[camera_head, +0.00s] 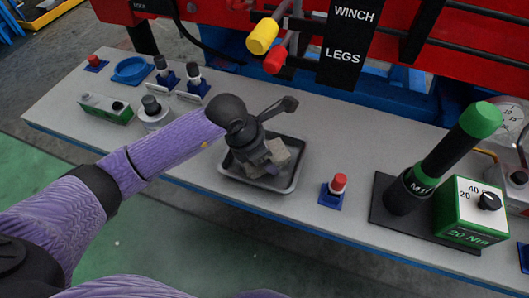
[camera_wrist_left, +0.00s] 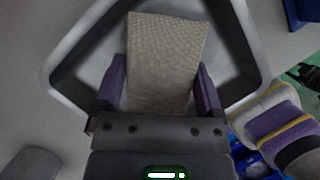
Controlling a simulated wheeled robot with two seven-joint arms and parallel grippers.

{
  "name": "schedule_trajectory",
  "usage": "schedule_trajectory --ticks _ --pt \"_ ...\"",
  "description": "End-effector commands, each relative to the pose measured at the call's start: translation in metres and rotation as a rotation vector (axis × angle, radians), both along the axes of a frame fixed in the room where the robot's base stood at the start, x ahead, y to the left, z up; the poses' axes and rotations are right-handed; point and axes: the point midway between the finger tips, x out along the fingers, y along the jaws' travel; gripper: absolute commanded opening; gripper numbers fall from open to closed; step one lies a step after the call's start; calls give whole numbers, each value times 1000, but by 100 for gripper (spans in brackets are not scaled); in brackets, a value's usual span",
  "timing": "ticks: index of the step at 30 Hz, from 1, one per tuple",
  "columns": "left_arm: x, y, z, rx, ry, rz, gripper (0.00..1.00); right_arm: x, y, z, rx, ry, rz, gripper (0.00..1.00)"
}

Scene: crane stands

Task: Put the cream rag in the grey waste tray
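The cream rag (camera_head: 279,156) is a pale, textured folded cloth. It is inside the outline of the grey waste tray (camera_head: 290,184), partly hidden by my left gripper (camera_head: 265,165). In the left wrist view the rag (camera_wrist_left: 165,60) extends beyond the fingertips, with the tray's wall (camera_wrist_left: 62,80) around it. My left gripper also shows there (camera_wrist_left: 161,85), its purple fingers spread wide, one on each side of the rag. Any small gap between fingers and cloth is hard to see. My right gripper is not in view.
A red button on a blue base (camera_head: 335,190) stands right of the tray. A torque tester (camera_head: 470,212) and a black-green cylinder (camera_head: 440,160) are farther right. Knobs and a blue ring (camera_head: 132,70) stand at the left. The bench (camera_head: 210,190) is clear in front of the tray.

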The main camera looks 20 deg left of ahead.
Motion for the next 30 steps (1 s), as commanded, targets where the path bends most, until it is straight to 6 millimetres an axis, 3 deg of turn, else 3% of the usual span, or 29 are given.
schedule_trajectory --ticks 13,20,22,30 --pt "0 0 2 0 0 0 100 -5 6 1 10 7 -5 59" --pt "-9 10 39 2 -5 0 100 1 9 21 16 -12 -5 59" --pt "-13 15 55 2 -5 0 100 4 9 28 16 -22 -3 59" --pt "-67 72 49 7 5 3 100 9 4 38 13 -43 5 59"
